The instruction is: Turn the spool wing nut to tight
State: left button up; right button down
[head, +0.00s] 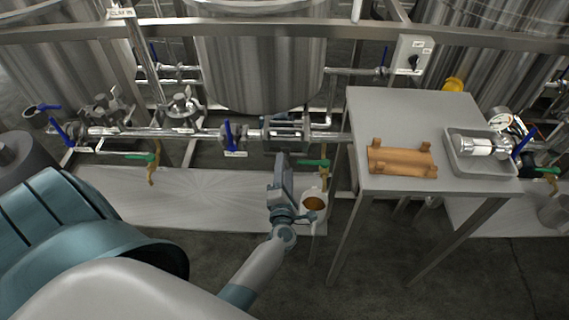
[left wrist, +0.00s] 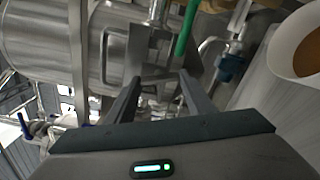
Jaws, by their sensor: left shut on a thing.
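The steel spool section (head: 288,133) sits in the horizontal pipe line below the middle tank, with brackets or clamps around it. My left gripper (head: 282,160) comes up from below and its fingers reach the front underside of this section. In the left wrist view the two fingers (left wrist: 160,82) close in on a small steel part below the pipework. The gripper is shut on this part, the spool wing nut, which is mostly hidden between the fingertips. How tight the nut is cannot be told. My right gripper is not in view.
A blue-handled valve (head: 231,137) is just left of the spool. A green-handled tap (head: 314,163) and a white cup (head: 313,200) with brown liquid are close on the right.

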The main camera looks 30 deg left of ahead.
pick_arm(q)
jog(key=shift+m+p, duration=1.25)
jog(key=shift+m, duration=0.95)
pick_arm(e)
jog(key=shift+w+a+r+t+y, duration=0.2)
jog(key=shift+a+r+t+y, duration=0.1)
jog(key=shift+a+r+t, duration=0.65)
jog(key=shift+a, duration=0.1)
pick_arm(q)
jog(key=o, duration=1.1)
jog(key=shift+c, duration=0.2)
jog(key=shift+d, duration=0.1)
